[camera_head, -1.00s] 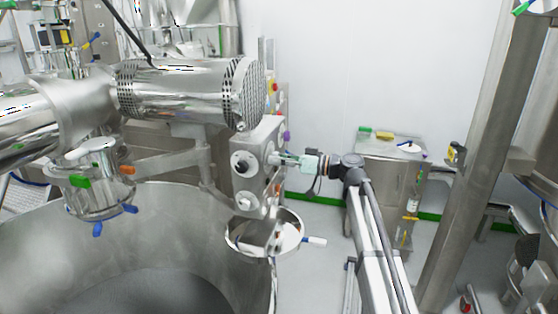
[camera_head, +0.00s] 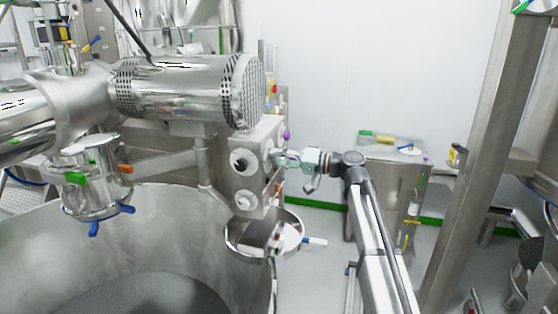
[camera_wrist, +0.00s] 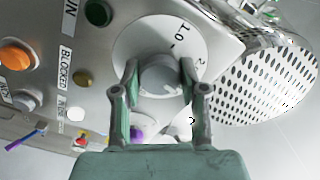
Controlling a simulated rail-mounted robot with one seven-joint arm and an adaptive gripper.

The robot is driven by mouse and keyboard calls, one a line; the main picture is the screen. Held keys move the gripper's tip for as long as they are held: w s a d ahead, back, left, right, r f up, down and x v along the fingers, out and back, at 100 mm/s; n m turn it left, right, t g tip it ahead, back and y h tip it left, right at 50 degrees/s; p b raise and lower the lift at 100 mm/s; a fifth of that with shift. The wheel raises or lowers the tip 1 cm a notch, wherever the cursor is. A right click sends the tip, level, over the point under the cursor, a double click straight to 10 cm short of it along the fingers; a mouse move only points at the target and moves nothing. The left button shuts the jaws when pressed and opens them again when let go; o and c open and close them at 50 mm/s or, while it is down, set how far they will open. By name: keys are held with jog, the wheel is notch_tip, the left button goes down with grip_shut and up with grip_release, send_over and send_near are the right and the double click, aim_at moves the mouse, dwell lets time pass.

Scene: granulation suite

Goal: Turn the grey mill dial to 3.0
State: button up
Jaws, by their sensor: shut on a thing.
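The grey mill dial (camera_wrist: 160,76) is a round knob on a white scale disc on the metal control box (camera_head: 256,165). In the head view, my gripper (camera_head: 284,156) reaches the box's right face from the right, and the knob is too small to read there.
Beside the dial are a green button (camera_wrist: 98,13), an orange button (camera_wrist: 16,54) and a "BLOCKED" label (camera_wrist: 66,66). A perforated metal cylinder (camera_wrist: 265,80) is close on the right. A round steel pan (camera_head: 236,240) hangs below the box. A steel cabinet (camera_head: 385,185) stands behind my arm.

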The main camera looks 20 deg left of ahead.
jog(key=shift+r+m, duration=0.1)
jog(key=shift+m, duration=1.5)
jog(key=o, duration=1.1)
jog(key=shift+o, duration=0.2)
jog(key=d, duration=1.2)
jog(key=shift+w, duration=0.35)
